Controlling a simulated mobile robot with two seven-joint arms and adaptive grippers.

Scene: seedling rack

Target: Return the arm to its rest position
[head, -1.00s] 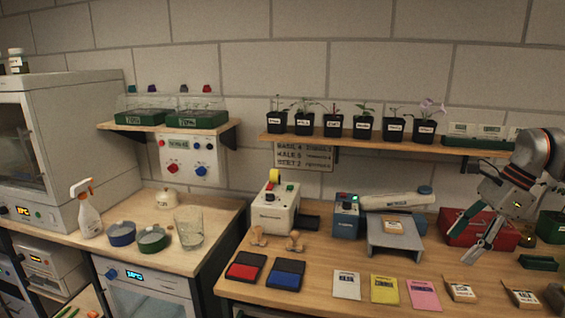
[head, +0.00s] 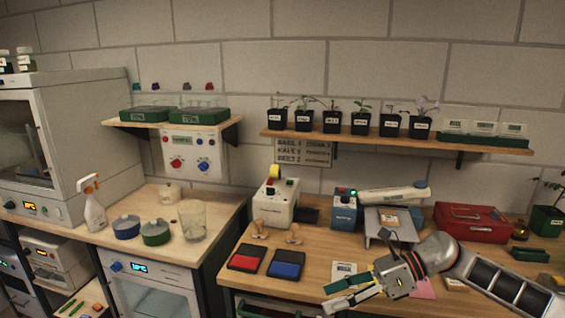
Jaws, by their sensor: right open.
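My right gripper (head: 334,295) is open and empty, low in the head view at the right of centre. Its arm (head: 505,283) comes in from the lower right, and its fingers point left, in front of the wooden bench. The gripper and arm hide most of the seed packets there; a white packet (head: 343,269) shows behind the fingers and a bit of the pink packet (head: 424,289) shows below the wrist. My left gripper is not in view.
Red and blue ink pads (head: 286,263) lie left of the gripper. A grey stand (head: 375,228), a red toolbox (head: 471,222) and a labelled device (head: 346,213) stand behind it. A shelf (head: 300,135) of potted seedlings is above. Open air lies in front of the bench's left part.

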